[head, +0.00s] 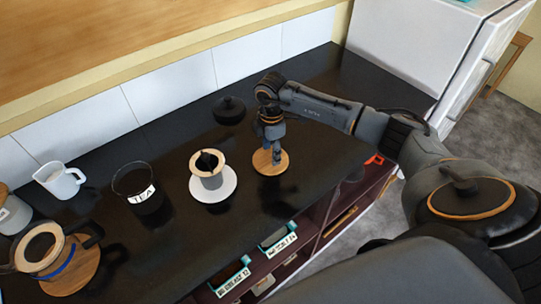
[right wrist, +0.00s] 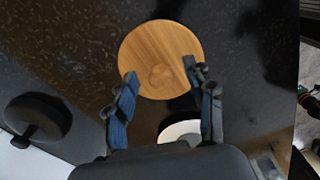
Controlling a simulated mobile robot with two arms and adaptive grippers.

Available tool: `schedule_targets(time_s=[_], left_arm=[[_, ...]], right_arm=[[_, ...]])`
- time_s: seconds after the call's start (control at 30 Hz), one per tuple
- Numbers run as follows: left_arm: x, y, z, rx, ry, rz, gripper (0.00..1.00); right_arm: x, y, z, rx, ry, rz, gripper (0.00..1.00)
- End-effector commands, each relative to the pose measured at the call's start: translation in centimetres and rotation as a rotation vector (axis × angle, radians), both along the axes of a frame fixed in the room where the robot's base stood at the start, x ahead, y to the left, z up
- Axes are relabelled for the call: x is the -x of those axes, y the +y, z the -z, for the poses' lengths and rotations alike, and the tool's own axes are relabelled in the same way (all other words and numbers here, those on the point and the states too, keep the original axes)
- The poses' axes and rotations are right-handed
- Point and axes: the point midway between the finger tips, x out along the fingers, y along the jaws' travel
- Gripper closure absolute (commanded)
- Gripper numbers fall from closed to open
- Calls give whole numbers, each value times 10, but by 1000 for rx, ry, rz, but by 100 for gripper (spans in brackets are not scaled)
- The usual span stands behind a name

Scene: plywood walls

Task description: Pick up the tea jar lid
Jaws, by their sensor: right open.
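A round wooden lid (head: 270,161) lies flat on the black counter below my right gripper. The glass jar marked TEA (head: 143,192) stands uncovered to the left. My left gripper is not in view.
A cup with a dripper (head: 209,175) stands on a white saucer (head: 222,190) left of the gripper. A black knobbed lid (head: 229,110) lies behind. A white pitcher (head: 62,181) and coffee pot (head: 43,252) are at far left. The counter right of the wooden lid is clear.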

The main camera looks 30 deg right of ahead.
Motion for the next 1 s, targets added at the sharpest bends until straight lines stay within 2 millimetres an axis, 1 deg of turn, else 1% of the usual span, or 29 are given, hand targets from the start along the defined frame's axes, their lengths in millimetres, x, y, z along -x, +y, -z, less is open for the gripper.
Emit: schedule_targets(time_s=[0.1, 0.3, 0.33, 0.4, 0.47, 0.5, 0.6, 0.87, 1.0], left_arm=[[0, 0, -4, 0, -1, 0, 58], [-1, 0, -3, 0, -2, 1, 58], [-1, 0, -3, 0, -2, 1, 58], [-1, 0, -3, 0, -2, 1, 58], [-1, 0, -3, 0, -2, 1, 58], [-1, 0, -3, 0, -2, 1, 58], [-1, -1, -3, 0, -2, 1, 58], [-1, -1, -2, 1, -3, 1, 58], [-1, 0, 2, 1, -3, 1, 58]], right_arm=[[1, 0, 9, 0, 2, 0, 46], [0, 0, 10, 0, 0, 0, 46], [0, 0, 10, 0, 0, 0, 48], [0, 0, 10, 0, 0, 0, 63], [0, 0, 10, 0, 0, 0, 75], [0, 0, 10, 0, 0, 0, 83], [0, 0, 10, 0, 0, 0, 100], [0, 0, 10, 0, 0, 0, 100], [0, 0, 6, 0, -2, 0, 100]])
